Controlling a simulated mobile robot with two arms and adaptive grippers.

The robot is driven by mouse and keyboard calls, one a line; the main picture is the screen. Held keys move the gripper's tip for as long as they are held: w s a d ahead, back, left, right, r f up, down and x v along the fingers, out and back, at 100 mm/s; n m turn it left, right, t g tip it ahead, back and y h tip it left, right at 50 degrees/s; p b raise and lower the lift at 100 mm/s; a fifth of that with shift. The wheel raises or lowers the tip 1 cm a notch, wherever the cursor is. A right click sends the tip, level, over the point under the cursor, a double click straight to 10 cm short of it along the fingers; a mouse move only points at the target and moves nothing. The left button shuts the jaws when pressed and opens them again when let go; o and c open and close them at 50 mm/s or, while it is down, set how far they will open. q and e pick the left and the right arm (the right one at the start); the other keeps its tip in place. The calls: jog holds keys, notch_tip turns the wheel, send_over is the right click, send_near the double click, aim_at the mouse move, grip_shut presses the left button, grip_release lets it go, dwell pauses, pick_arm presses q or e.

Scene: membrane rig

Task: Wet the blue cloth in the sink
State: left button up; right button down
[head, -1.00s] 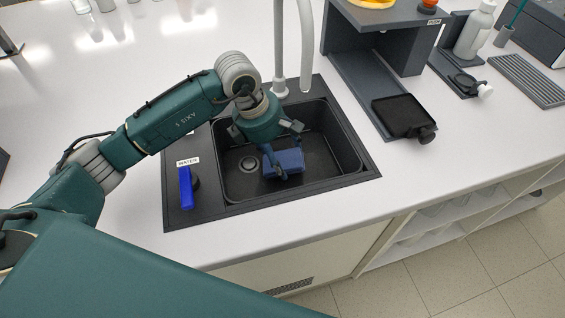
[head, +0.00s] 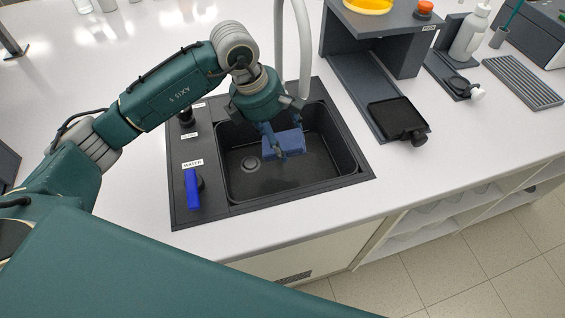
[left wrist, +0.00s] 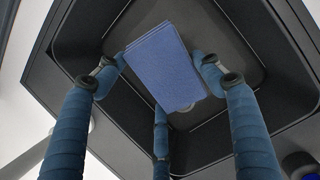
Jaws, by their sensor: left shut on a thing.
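The folded blue cloth (head: 289,143) is held inside the black sink basin (head: 341,150), above its floor. My left gripper (head: 279,147) is shut on the cloth. In the left wrist view the cloth (left wrist: 165,62) lies between the three blue fingers of the gripper (left wrist: 160,85), with the dark basin around it. The grey tap (head: 304,60) rises behind the sink, and its pipe comes down near the basin's back edge. No water stream is visible. The blue water lever (head: 192,189) is on the left rim under a "WATER" label. My right gripper is not in view.
A second dark knob (head: 187,118) is on the rim behind the lever, partly beside my arm. A dark stand (head: 370,85) with a black tray (head: 396,115) is right of the sink. A white bottle (head: 469,35) stands further right. The counter's front right is clear.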

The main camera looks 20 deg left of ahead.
aim_at(280, 137)
pick_arm(q)
jog(key=shift+r+p, duration=1.6)
jog(key=shift+r, duration=1.9)
notch_tip(280, 137, up, 4)
jog(key=shift+p, duration=1)
